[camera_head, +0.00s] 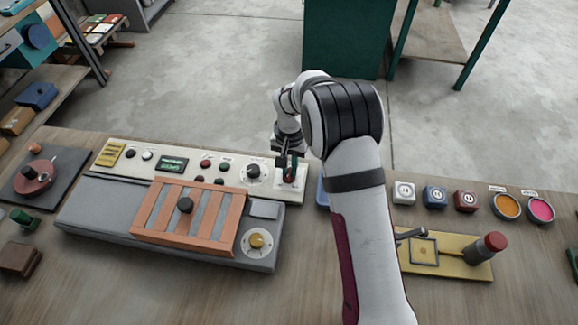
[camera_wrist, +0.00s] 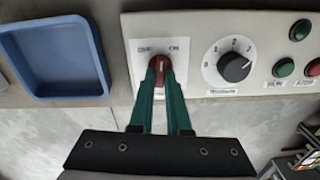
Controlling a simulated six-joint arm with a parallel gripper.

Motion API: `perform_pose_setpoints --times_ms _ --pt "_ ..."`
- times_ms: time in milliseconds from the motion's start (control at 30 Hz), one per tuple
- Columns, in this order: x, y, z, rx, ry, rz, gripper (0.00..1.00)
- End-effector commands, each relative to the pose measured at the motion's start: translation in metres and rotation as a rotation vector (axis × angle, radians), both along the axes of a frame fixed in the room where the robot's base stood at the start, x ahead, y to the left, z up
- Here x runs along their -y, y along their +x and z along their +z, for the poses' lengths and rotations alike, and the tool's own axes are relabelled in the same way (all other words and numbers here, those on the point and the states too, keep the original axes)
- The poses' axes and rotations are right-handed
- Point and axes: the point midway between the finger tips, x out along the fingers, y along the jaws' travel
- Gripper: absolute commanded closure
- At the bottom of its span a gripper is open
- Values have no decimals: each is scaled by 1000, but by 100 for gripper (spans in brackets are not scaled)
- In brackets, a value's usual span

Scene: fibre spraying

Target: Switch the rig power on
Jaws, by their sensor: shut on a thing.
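The rig's power switch is a red rotary knob (camera_wrist: 160,63) on a white plate (camera_wrist: 176,88). The plate has a label at upper left that is hard to read and "ON" at upper right. The knob's white mark points roughly upward, between the two labels. My gripper (camera_wrist: 160,74) has its green fingers closed on both sides of the knob.
A black dial (camera_wrist: 234,67) and green buttons sit right of the knob in the wrist view; a blue tray (camera_wrist: 108,75) lies left. In the head view, the grey rig (camera_head: 100,205) with an orange slatted frame (camera_head: 150,215) lies in front of the panel. A yellow plate (camera_head: 470,266) stands right.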

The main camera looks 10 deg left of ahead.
Motion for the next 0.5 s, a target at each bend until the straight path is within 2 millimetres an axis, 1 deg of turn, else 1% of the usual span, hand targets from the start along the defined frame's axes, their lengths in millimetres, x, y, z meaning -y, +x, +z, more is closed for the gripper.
perform_pose_setpoints --times_ms 200,500 --pt "1 -1 0 -2 0 -187 100" --pt "2 -1 0 -2 0 -380 100"
